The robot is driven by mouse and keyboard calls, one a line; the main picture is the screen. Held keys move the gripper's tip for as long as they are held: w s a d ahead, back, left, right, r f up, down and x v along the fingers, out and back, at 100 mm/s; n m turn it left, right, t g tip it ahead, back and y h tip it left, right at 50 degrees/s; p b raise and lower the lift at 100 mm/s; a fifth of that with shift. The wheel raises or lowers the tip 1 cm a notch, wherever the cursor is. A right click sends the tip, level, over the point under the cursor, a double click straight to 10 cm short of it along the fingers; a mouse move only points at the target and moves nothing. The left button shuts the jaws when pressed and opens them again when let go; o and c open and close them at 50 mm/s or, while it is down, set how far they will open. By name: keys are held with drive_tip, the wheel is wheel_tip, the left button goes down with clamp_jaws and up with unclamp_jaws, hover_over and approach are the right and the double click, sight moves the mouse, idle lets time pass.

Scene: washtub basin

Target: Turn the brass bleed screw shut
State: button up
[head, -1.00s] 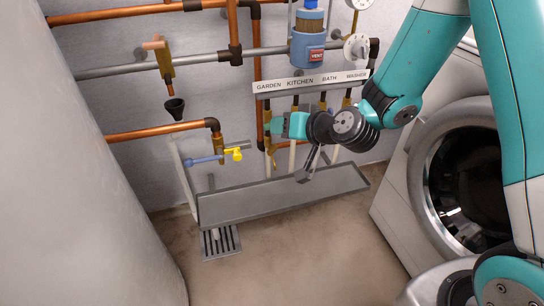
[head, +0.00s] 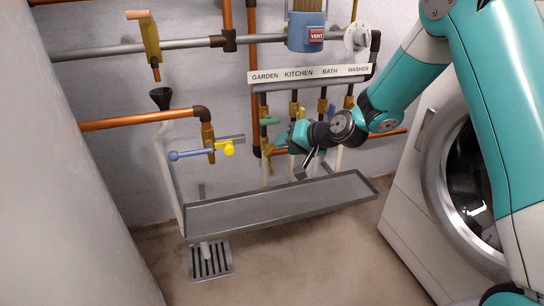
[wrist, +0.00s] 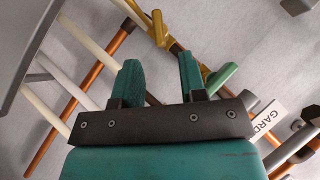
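My gripper (head: 281,144) is in front of the row of brass valves under the label strip, close to the valve below GARDEN. The wrist view shows its two teal fingers (wrist: 160,75) apart, with nothing held between them. A brass valve (head: 264,145) with a green lever (head: 269,121) stands just left of the gripper. In the wrist view the green lever (wrist: 220,78) lies just beyond the right finger. Another brass fitting (wrist: 158,30) shows past the fingertips. I cannot tell which brass piece is the bleed screw.
A label strip (head: 310,75) is above the valves and a grey metal trough (head: 280,203) below. A washer (head: 430,190) stands right. The floor ahead is clear.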

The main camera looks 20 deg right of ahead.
sight(272, 145)
drive_tip(key=b+x, duration=0.2)
drive_tip(key=x, duration=0.4)
drive_tip(key=shift+w+a+f, duration=0.15)
drive_tip(key=shift+w+f, duration=0.05)
drive_tip(key=shift+w, duration=0.1)
clamp_jaws()
